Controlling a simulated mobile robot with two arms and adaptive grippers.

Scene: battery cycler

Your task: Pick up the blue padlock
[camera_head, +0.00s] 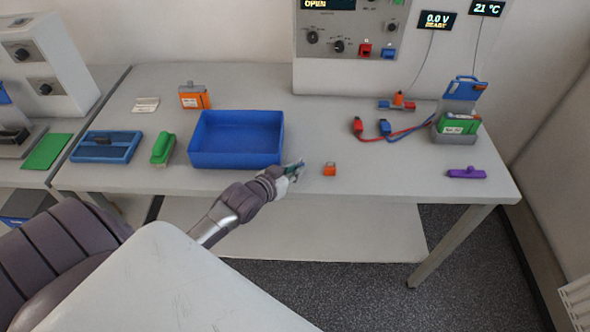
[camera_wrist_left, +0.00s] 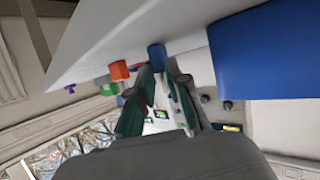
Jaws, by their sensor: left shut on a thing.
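My left gripper (camera_head: 297,168) reaches over the front of the table, just right of the blue tray. In the left wrist view its two fingers (camera_wrist_left: 162,70) are closed on a small blue block, which I take as the blue padlock (camera_wrist_left: 156,57), at the fingertips. Only part of the padlock shows there. In the head view it is hidden by the gripper, and I cannot tell whether it still touches the table. My right gripper is not in view.
A small orange padlock (camera_head: 329,170) sits close to the right of the gripper. The blue tray (camera_head: 281,140) stands to the left. Red and blue leads (camera_head: 400,134) and a purple piece (camera_head: 466,173) lie further right. The table front between is clear.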

